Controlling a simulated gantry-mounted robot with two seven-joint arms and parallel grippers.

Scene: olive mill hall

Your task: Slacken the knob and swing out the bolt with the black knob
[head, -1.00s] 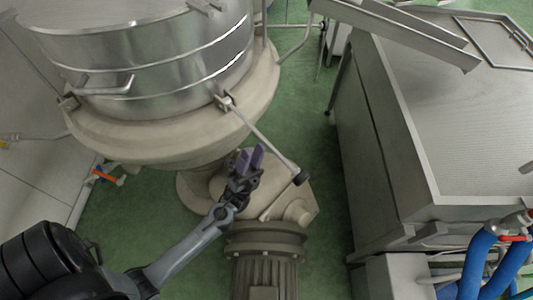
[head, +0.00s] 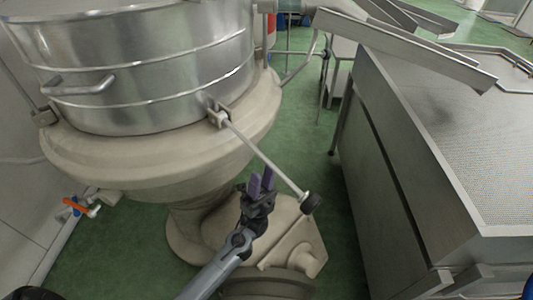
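The bolt (head: 262,155) is a long thin metal rod. It slopes down to the right from a bracket (head: 219,114) on the rim of the steel drum. The black knob (head: 310,202) is at its lower right end. My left gripper (head: 262,183) has purple finger pads and points up, just left of the rod and the knob. A narrow gap shows between its fingers, with nothing seen in it. I cannot tell whether it touches the rod. My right gripper does not show.
The steel drum (head: 150,75) with a bar handle (head: 78,86) sits on a beige base (head: 120,160). A large steel table (head: 395,180) stands at the right, with a chute (head: 410,48) above it. Green floor (head: 300,130) is open between them. An orange valve handle (head: 75,206) is at the left.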

